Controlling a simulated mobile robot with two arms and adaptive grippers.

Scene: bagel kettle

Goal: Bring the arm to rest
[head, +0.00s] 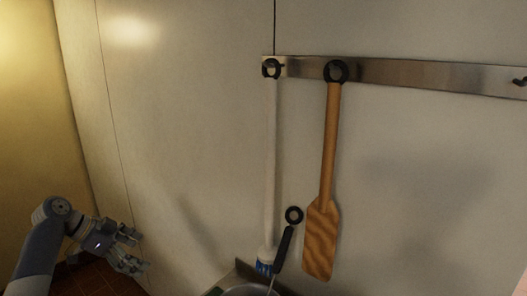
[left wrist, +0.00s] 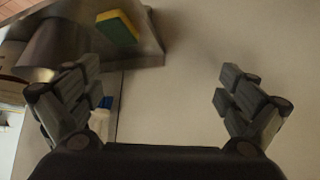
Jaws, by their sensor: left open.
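My left gripper (head: 130,248) is at the lower left of the head view, in front of the pale wall panels. Its fingers are spread apart and hold nothing. My right gripper does not show in either view.
A metal rail (head: 430,76) on the wall holds a wooden paddle (head: 322,235) and a long white-handled tool (head: 270,160). A black-handled utensil (head: 284,247) is below, by a metal basin (head: 245,290). A yellow-green sponge (left wrist: 117,27) shows in the left wrist view.

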